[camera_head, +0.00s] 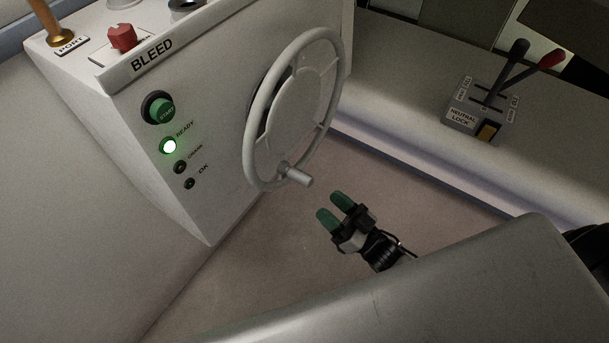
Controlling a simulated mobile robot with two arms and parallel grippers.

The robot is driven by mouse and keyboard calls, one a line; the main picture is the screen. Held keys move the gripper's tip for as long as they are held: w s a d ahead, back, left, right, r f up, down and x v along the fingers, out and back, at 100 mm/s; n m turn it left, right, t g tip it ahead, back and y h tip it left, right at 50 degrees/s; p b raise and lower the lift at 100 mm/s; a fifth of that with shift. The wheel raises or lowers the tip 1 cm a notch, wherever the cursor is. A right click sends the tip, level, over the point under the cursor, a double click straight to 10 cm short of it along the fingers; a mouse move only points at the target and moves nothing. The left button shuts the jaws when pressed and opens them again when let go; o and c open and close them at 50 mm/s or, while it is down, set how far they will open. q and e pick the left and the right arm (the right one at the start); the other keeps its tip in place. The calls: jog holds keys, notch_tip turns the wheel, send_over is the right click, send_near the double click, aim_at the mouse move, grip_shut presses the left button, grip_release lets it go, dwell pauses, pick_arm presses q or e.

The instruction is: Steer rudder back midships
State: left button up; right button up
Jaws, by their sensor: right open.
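A white steering wheel (334,55) is mounted on the front face of a white console. Its spinner knob (297,176) sticks out from the bottom of the rim. My right gripper (335,207) has green fingertips and is open and empty. It is just below and to the right of the knob, apart from it in the picture. No rudder or rudder indicator shows. My left gripper is not in view.
The console (222,100) carries a green start button (159,108), a lit green ready lamp (168,147) and a red knob (122,37). A lever unit (466,117) marked neutral lock stands on the ledge at right. A grey surface fills the lower right.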

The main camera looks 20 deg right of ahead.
aim_at(299, 177)
jog(key=p+x, duration=0.1)
jog(key=x, duration=0.9)
jog(key=shift+a+f, duration=0.1)
grip_shut()
